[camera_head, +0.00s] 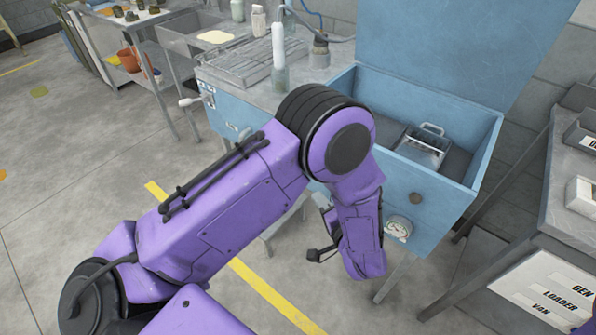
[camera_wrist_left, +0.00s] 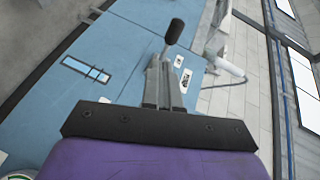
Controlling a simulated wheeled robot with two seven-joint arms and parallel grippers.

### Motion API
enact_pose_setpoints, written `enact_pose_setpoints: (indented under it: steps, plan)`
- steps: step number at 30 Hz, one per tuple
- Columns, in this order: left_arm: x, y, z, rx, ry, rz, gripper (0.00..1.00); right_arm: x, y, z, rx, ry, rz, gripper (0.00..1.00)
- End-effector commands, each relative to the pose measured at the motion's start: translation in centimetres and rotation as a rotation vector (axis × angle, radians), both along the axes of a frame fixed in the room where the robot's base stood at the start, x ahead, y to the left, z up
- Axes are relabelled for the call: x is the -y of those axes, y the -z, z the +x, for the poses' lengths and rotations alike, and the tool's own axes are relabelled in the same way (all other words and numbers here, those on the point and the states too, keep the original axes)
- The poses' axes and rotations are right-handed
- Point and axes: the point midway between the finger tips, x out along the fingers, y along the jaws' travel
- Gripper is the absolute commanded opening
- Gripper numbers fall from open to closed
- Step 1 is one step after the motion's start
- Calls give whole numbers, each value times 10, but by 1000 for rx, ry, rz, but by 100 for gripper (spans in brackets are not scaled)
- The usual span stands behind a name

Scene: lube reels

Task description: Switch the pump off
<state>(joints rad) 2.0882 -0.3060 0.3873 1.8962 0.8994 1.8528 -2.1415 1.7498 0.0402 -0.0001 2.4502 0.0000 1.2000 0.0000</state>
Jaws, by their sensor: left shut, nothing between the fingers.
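My left gripper (camera_head: 316,255) is low in front of the cabinet, pointing left, shut and empty (camera_wrist_left: 164,82). The switch's position is too small to read. My right gripper is out of view.
The open blue bin (camera_head: 485,150) at right holds a metal container (camera_head: 424,146). A round gauge (camera_head: 398,228) sits below it on the front. A bottle (camera_head: 279,60) stands on the bench. A labelled grey table (camera_head: 560,215) is at right.

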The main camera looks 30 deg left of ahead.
Motion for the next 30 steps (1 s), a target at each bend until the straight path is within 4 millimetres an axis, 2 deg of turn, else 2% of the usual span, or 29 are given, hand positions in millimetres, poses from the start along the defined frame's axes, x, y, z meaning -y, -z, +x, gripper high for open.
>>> enact_pose_setpoints:
  steps: [1,4,8,11,24,30]
  plan:
    - [10,-10,1,-43,-25,40,0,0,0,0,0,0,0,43]
    - [22,-22,-3,-129,-65,93,0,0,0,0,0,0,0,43]
    - [21,-26,-3,-171,-82,112,0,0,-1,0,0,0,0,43]
    - [7,-23,3,-174,-84,114,0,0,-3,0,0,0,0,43]
    - [-77,-6,40,-173,-83,112,0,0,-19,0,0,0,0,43]
    - [-97,0,50,-172,-79,113,0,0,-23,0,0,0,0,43]
